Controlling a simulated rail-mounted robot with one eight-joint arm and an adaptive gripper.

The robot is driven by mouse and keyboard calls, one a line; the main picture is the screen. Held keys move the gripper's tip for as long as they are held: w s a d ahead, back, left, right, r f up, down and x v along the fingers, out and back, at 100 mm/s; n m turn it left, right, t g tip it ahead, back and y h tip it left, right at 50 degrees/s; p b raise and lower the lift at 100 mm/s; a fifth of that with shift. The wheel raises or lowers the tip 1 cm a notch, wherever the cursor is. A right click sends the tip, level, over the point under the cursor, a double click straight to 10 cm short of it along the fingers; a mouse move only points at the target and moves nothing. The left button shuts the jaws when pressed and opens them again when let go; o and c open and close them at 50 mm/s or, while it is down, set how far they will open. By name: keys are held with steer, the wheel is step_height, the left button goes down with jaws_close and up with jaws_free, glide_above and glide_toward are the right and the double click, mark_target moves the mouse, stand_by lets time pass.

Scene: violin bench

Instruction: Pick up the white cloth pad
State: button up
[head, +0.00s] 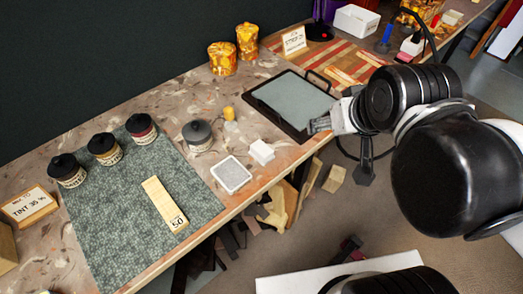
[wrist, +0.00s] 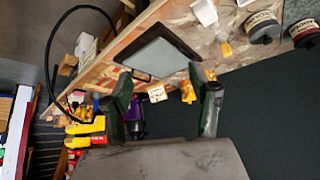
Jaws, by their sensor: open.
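A small white block-like pad (head: 262,151), which looks like the white cloth pad, lies on the bench left of the black-rimmed tray. It also shows at the top of the wrist view (wrist: 205,12). A flat white square with a greyish top (head: 231,174) lies just left of it. My gripper (head: 320,125) is at the tray's right front corner, right of the pad and apart from it. In the wrist view my gripper (wrist: 167,88) has its two fingers spread with nothing between them.
The black-rimmed tray (head: 257,104) lies near my gripper. A grey-lidded jar (head: 198,136) and a small yellow-topped bottle (head: 230,119) stand behind the pad. A green mat (head: 120,213) holds several dark-lidded jars and a wooden strip (head: 163,203). The bench's front edge is close to the pad.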

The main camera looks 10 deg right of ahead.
steer(key=o, duration=0.3)
steer(key=shift+o, duration=0.2)
steer(key=n+g+p, duration=0.3)
steer(key=n+g, duration=0.4)
steer(key=n, duration=1.8)
glide_above(262, 148)
step_height(262, 148, down, 9)
steer(key=f, duration=0.5)
steer(key=f+b, duration=0.1)
steer(key=f, duration=0.1)
steer(key=shift+s+f, duration=0.3)
steer(key=shift+f, duration=0.1)
steer(key=shift+w+f+b, duration=0.15)
steer(key=shift+f+b, duration=0.1)
steer(key=shift+f, duration=1.05)
steer(key=shift+w+f+b, duration=0.1)
steer(key=shift+f+b, duration=0.1)
steer(key=shift+f, duration=1.1)
steer(key=shift+c, duration=0.3)
